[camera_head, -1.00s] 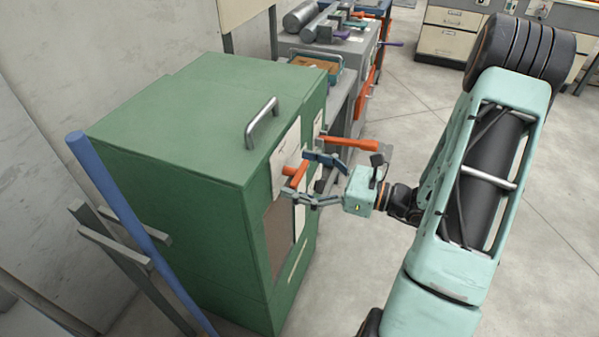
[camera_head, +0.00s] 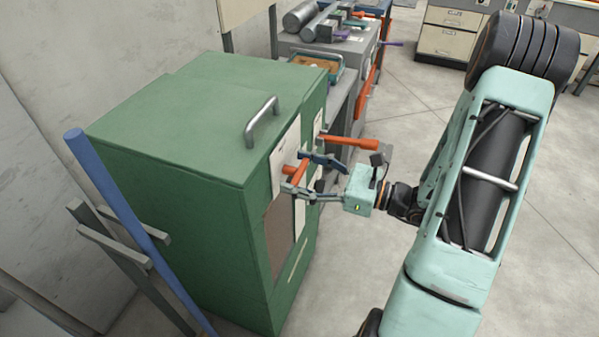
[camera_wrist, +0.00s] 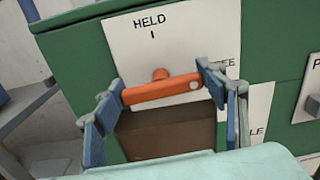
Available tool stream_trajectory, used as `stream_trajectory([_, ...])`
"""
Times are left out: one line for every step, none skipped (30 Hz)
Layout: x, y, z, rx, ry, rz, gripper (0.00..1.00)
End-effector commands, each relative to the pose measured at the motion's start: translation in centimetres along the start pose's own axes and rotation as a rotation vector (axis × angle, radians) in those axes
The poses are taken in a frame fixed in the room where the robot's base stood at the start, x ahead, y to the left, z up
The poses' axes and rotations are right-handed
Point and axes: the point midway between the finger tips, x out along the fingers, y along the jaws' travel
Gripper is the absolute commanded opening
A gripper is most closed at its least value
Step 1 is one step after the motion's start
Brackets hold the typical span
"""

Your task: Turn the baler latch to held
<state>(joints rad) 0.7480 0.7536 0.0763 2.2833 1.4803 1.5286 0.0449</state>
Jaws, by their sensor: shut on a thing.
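The baler latch (camera_wrist: 160,90) is an orange bar on a short round hub, on the front of the green baler (camera_head: 190,130). In the wrist view the bar lies nearly level across the picture, its right end slightly higher. It also shows in the head view (camera_head: 299,172), partly covered by the fingers. A white plate (camera_wrist: 180,42) behind it reads HELD with a tick above the hub; a second word at the right is partly hidden by a finger. My gripper (camera_head: 304,174) is shut on the latch, one blue-grey finger at each end of the bar (camera_wrist: 162,92).
Another orange handle (camera_head: 350,143) sticks out from the baler just beyond my gripper. A metal grab handle (camera_head: 262,122) stands on the baler's top. A blue post (camera_head: 115,200) leans at the left. The floor at the right is open.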

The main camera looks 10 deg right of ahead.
Motion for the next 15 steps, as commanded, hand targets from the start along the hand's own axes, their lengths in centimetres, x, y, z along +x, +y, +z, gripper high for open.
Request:
stream_trajectory([-0.02,0.02,-0.22,-0.024,0.000,0.000,0.42])
stream_trajectory([-0.03,0.03,-0.23,-0.043,0.000,0.000,0.42])
stream_trajectory([-0.03,0.03,-0.25,-0.069,0.000,0.000,0.42])
stream_trajectory([-0.03,0.04,-0.27,-0.091,0.000,0.000,0.42])
stream_trajectory([-0.03,0.05,-0.30,-0.114,0.000,0.000,0.42])
stream_trajectory([-0.03,0.06,-0.34,-0.146,0.000,0.000,0.42])
stream_trajectory([-0.03,0.08,-0.36,-0.172,0.000,0.000,0.42])
stream_trajectory([-0.03,0.08,-0.37,-0.200,0.000,0.000,0.42])
stream_trajectory([-0.03,0.11,-0.40,-0.236,0.000,0.000,0.42])
stream_trajectory([-0.03,0.13,-0.43,-0.264,0.000,0.000,0.42])
stream_trajectory([-0.03,0.15,-0.45,-0.292,0.001,0.000,0.42])
stream_trajectory([-0.03,0.17,-0.46,-0.331,0.001,0.000,0.42])
stream_trajectory([-0.03,0.19,-0.48,-0.360,0.001,0.000,0.42])
stream_trajectory([-0.03,0.21,-0.50,-0.388,0.001,0.000,0.42])
stream_trajectory([-0.03,0.22,-0.50,-0.427,0.001,0.000,0.42])
